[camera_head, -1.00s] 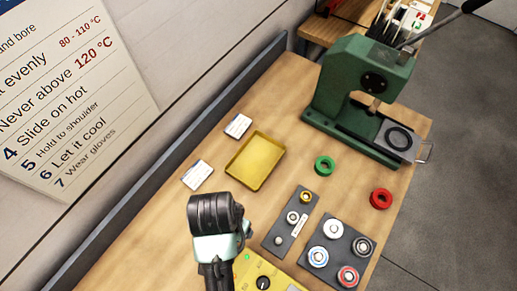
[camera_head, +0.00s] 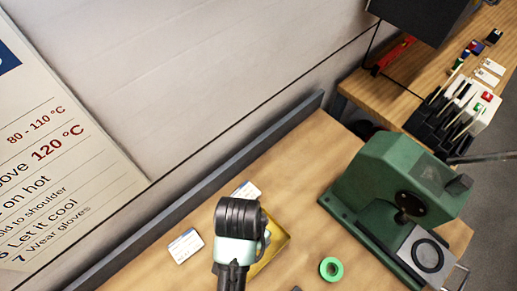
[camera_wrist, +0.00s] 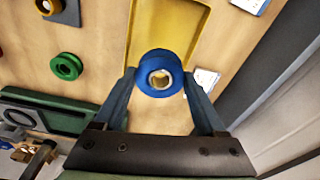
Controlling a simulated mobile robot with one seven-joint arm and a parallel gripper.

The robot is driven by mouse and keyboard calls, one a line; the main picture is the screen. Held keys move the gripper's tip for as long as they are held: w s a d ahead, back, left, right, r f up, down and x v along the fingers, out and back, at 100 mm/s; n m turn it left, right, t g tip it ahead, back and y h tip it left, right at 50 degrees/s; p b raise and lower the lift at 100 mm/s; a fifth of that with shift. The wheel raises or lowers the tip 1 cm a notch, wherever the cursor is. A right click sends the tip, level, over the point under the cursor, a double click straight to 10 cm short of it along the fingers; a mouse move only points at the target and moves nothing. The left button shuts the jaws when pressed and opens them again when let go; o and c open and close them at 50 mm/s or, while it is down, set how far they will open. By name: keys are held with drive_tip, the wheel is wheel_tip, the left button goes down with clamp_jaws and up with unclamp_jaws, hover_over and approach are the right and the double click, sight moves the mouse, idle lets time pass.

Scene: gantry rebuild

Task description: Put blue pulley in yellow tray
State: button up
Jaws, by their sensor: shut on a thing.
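In the wrist view my gripper (camera_wrist: 160,92) is shut on the blue pulley (camera_wrist: 147,82), a blue ring with a metal bore. The pulley is held between the two fingertips, in front of the near end of the yellow tray (camera_wrist: 198,22). I cannot tell its height above the tray. In the head view the yellow tray (camera_head: 277,244) is partly hidden behind my arm. The pulley and fingertips are hidden there.
A green pulley (camera_head: 331,269) lies on the bench right of the tray. A green press (camera_head: 385,195) stands further right. White cards (camera_head: 186,246) lie beside the tray. A grey rail (camera_head: 215,185) runs along the bench's back edge.

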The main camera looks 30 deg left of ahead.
drive_tip(key=f, duration=0.4)
drive_tip(key=shift+s+f, duration=0.15)
drive_tip(key=shift+s, duration=0.1)
drive_tip(key=shift+w+f+p, duration=0.1)
drive_tip(key=shift+f+p, duration=0.35)
drive_tip(key=shift+f, duration=1.9)
drive_tip(key=shift+f, duration=0.1)
drive_tip(key=o, duration=1.5)
drive_tip(key=r, duration=0.4)
drive_tip(key=s+r, duration=0.1)
drive_tip(key=r, duration=0.7)
drive_tip(key=shift+s+a, duration=0.1)
drive_tip(key=shift+s, duration=0.15)
